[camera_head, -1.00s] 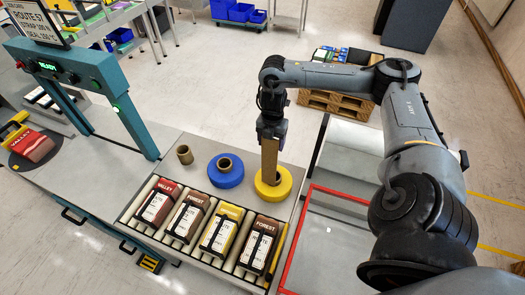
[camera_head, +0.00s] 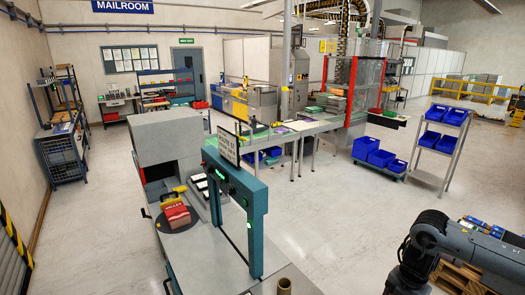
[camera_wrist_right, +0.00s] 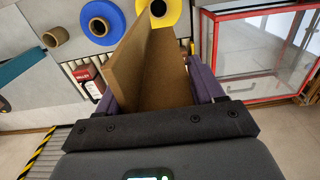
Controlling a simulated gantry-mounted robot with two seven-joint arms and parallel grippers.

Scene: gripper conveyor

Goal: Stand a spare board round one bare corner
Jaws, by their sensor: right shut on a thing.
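In the right wrist view my right gripper (camera_wrist_right: 152,95) is shut on a brown corner board (camera_wrist_right: 138,62), an L-shaped piece whose two faces meet in an upright fold. The board points away from the wrist, and its far end is near a yellow roll (camera_wrist_right: 160,10). In the head view only part of my right arm shows at lower right; its gripper is out of frame. A red-wrapped bundle (camera_head: 176,216) sits on a dark round plate (camera_head: 180,224) at left. A loaded wooden pallet (camera_head: 458,277) is partly visible at lower right. My left gripper is not in view.
The wrist view shows a blue roll (camera_wrist_right: 101,22), a small brown core (camera_wrist_right: 55,36), and a red-framed clear enclosure (camera_wrist_right: 262,55) at right. In the head view a teal arch (camera_head: 257,225) stands over the bench. The floor behind it is open.

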